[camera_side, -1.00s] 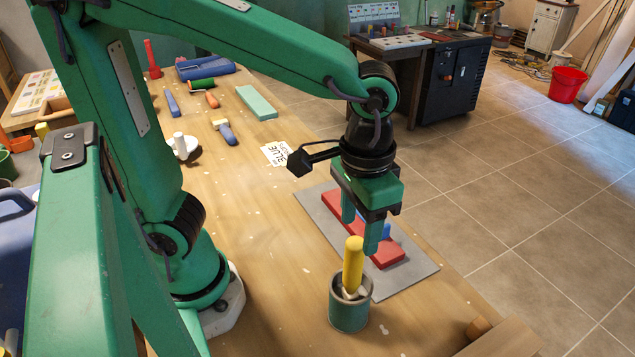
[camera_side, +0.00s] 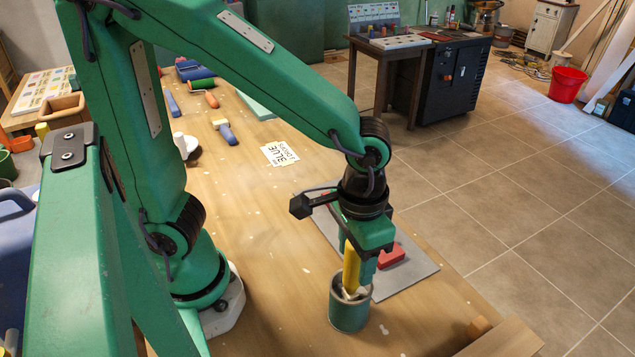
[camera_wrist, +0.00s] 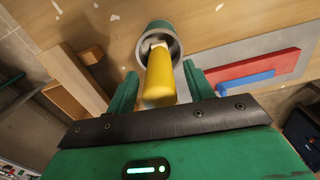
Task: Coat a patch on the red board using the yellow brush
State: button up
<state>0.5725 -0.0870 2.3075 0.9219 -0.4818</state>
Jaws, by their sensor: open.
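The yellow brush (camera_side: 351,268) stands handle up in a green-grey pot (camera_side: 349,312) near the table's front edge. In the wrist view the brush handle (camera_wrist: 159,80) points toward the camera, with the pot (camera_wrist: 160,38) behind it. My gripper (camera_side: 360,265) is low over the pot, pointing down. In the wrist view its fingers (camera_wrist: 157,82) are apart, one on each side of the handle, with gaps visible. The red board (camera_side: 391,257) lies on a grey sheet (camera_side: 408,278), mostly hidden behind my gripper; it also shows in the wrist view (camera_wrist: 250,68).
A blue strip (camera_wrist: 245,84) lies along the red board. A paper card with lettering (camera_side: 279,153) lies on the table. Another brush (camera_side: 224,131) and other tools lie farther back. The table left of the pot is clear.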

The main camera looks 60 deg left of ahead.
jog(key=shift+f, duration=0.35)
grip_shut()
dwell(0.3)
jog(key=shift+r, duration=0.1)
jog(key=shift+r, duration=5)
